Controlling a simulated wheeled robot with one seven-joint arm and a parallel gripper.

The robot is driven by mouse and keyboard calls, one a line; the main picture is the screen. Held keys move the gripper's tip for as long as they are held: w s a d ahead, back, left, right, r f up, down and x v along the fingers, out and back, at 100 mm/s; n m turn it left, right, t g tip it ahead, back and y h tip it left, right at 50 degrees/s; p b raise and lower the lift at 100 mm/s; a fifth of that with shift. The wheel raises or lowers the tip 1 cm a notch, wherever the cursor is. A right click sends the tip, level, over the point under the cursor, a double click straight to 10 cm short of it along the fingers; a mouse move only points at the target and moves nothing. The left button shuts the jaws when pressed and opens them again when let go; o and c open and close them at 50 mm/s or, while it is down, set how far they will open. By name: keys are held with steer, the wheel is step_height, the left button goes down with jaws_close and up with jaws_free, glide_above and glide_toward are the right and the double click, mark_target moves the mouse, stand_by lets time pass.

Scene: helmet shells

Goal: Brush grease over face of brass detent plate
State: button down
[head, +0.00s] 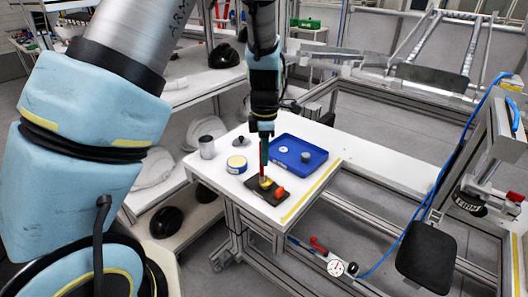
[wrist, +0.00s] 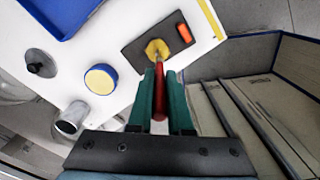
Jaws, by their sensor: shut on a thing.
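My gripper (head: 264,146) (wrist: 159,80) is shut on the red handle of a brush (wrist: 158,102) and points down over the white table. The yellow, brass-coloured detent plate (wrist: 155,47) sits on a dark rectangular base (wrist: 136,50), which also shows in the head view (head: 264,195). The brush tip is at the plate's face; I cannot tell whether it touches. An orange piece (wrist: 184,33) lies on the base beside the plate. A blue tin with a pale yellow top (head: 237,164) stands left of the base and shows in the wrist view (wrist: 100,79).
A blue tray (head: 313,151) with a small grey part lies behind the base. A grey metal cylinder (head: 206,147) and a small dark knobbed object (head: 239,141) stand at the table's left. A yellow strip (head: 305,199) marks the right edge. Shelves with helmet shells stand left.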

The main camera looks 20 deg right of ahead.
steer(key=shift+s+d+r+p, duration=0.1)
steer(key=shift+s+p, duration=0.15)
steer(key=shift+p, duration=0.05)
steer(key=shift+s, duration=0.1)
steer(key=shift+s+d+p, duration=0.2)
steer(key=shift+d+p, duration=0.1)
steer(key=shift+d+p, duration=0.3)
steer(key=shift+p, duration=0.05)
steer(key=shift+d, duration=0.15)
steer(key=shift+w+d+p, duration=0.1)
steer(key=shift+d+p, duration=0.15)
steer(key=shift+p, duration=0.05)
steer(key=shift+w+d+p, duration=0.2)
steer(key=shift+p, duration=0.1)
steer(key=shift+w, duration=0.4)
steer(key=shift+w, duration=0.35)
